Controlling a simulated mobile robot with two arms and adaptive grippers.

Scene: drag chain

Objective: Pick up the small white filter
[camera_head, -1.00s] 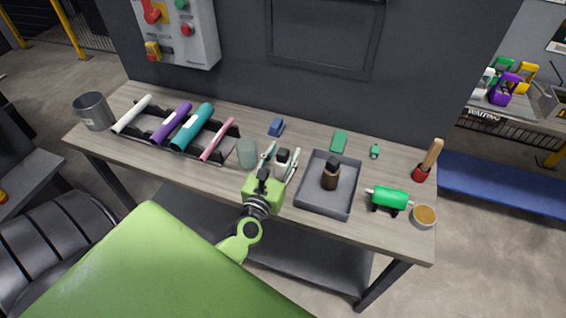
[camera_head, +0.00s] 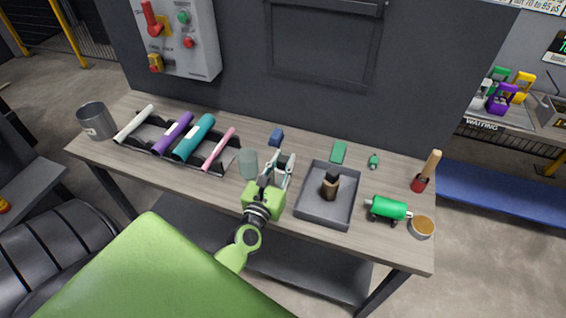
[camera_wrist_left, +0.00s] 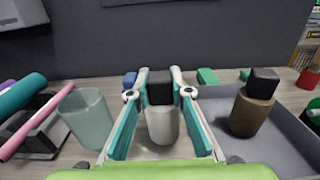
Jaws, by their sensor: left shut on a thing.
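The small white filter (camera_wrist_left: 162,124) has a white body and a black cap, and stands upright between the fingers of my left gripper (camera_wrist_left: 160,90) in the left wrist view. In the head view my left gripper (camera_head: 280,168) is closed around the filter (camera_head: 272,171), which is mostly hidden by the fingers. The filter is at the table, between a grey-green cup and the grey tray. Whether its base touches the table cannot be told. My right gripper is not in view.
A grey-green cup (camera_head: 248,163) stands close on the left. A grey tray (camera_head: 318,212) holding a brown bottle (camera_head: 330,186) with a black cap is close on the right. A rack with coloured rolls (camera_head: 205,137) lies further left. A blue block (camera_head: 276,137) lies behind.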

